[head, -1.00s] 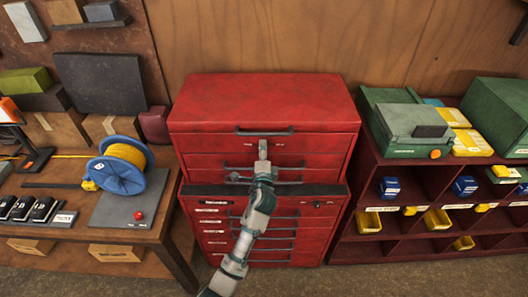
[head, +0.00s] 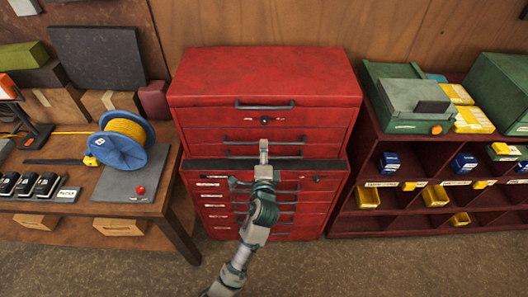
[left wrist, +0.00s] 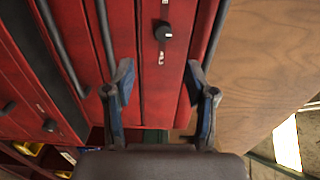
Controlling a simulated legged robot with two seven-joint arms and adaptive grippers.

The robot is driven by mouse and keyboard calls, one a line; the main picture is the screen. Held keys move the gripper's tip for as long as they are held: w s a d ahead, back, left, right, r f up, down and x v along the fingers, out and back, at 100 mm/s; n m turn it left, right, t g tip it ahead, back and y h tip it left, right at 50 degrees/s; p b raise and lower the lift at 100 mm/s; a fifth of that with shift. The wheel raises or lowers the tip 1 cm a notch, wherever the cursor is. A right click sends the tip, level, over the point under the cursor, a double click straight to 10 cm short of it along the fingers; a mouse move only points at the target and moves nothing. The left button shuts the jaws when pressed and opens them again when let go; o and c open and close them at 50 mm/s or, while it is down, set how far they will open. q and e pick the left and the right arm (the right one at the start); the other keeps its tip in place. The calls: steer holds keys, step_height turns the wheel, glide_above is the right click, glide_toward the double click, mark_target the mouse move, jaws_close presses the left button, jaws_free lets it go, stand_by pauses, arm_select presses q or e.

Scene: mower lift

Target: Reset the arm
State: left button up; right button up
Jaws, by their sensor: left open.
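My left arm reaches up from the bottom of the head view, and its gripper (head: 263,158) is in front of the red tool chest (head: 262,75). In the left wrist view the left gripper (left wrist: 160,85) has its two dark fingers spread apart with nothing between them. Beyond the fingers are the chest's red drawer fronts, long dark handles and a black round lock knob (left wrist: 164,31). Whether a finger touches the chest cannot be told. The chest drawers look closed. My right gripper is not in view.
A workbench (head: 150,208) with a blue reel of yellow cord (head: 120,150) stands left. A dark red shelf (head: 390,221) with yellow bins and green cases (head: 412,100) stands right. The floor in front of the chest (head: 330,270) is clear.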

arm_select(q)
steer(key=shift+f, duration=0.1)
stand_by(0.4)
step_height(320, 180, down, 25)
steer(key=n+g+h, duration=0.1)
steer(key=n+g, duration=0.1)
steer(key=g, duration=0.3)
steer(key=s+a+f+n+g, duration=0.2)
steer(key=s+a+f, duration=0.2)
steer(key=s+f, duration=0.55)
steer(key=s+a+f+n+g, duration=0.2)
steer(key=s+a+f+g, duration=0.15)
steer(key=f, duration=1.15)
steer(key=s+a+f+n+g, duration=0.2)
steer(key=s+a+f, duration=0.2)
steer(key=s+f, duration=0.55)
steer(key=s+a+f+n+g, duration=0.25)
steer(key=s+a+f, duration=0.3)
steer(key=s, duration=0.65)
steer(key=s+a+f+n+g, duration=0.1)
steer(key=s+a+f+n, duration=0.1)
steer(key=s, duration=0.7)
steer(key=s+a+f+n+g+y, duration=0.1)
steer(key=s+a+f+n, duration=0.2)
steer(key=s, duration=0.7)
steer(key=shift+s+a+f, duration=0.15)
steer(key=shift+a+f, duration=0.45)
steer(key=shift+a, duration=0.55)
